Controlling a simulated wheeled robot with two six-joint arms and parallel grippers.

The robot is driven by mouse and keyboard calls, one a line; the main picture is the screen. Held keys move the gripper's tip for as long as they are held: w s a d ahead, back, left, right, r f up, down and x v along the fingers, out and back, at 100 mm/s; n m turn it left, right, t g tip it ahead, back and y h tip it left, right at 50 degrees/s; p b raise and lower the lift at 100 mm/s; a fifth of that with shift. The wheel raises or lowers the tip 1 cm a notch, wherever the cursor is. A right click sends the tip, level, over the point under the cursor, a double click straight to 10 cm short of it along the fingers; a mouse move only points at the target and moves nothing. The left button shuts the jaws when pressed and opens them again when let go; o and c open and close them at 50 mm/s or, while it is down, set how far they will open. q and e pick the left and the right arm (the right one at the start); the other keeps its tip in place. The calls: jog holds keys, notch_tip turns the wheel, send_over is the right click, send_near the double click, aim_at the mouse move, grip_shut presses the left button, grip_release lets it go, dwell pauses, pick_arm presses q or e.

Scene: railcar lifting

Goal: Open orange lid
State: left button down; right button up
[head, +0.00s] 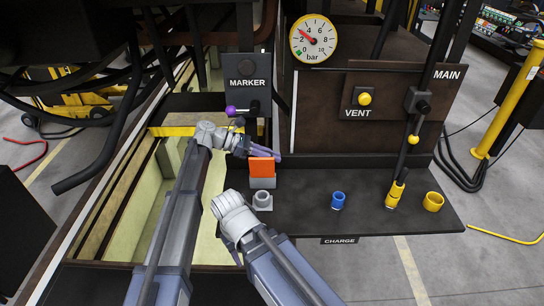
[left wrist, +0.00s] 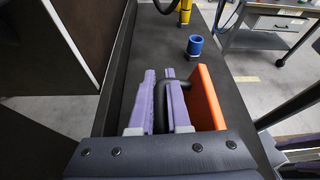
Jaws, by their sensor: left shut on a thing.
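The orange lid (head: 262,167) is a flat plate above a grey fitting (head: 262,184) on the dark shelf. It also shows in the left wrist view as an orange slab (left wrist: 208,97) standing to the right of the fingers. A black curved handle (left wrist: 179,83) runs from the lid toward my fingers. My left gripper (head: 275,155) is behind the lid's top edge in the head view. Its purple fingers are shut on the handle, as the left wrist view (left wrist: 158,88) shows. The lid's hinge is hidden.
A grey socket (head: 262,201), blue socket (head: 338,200) and yellow socket (head: 433,201) stand on the shelf (head: 310,222). A gauge (head: 313,39), VENT button (head: 365,98) and purple MARKER knob (head: 231,111) are above.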

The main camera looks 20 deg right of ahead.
pick_arm(q)
jog(key=c, duration=1.2)
grip_release()
jog(key=shift+o, duration=0.2)
jog(key=p+v, duration=0.2)
jog(key=v, duration=0.4)
jog(key=shift+w+a+r+p, duration=0.15)
jog(key=shift+a+r+p, duration=0.1)
jog(key=shift+p, duration=0.1)
jog(key=shift+w+a+r, duration=0.15)
jog(key=shift+a, duration=0.4)
jog(key=w+p+v, duration=0.1)
jog(key=p+v, duration=0.4)
jog(key=v, duration=0.8)
jog(key=shift+a, duration=0.15)
jog(key=shift+w+r, duration=0.1)
jog(key=shift+w, duration=0.05)
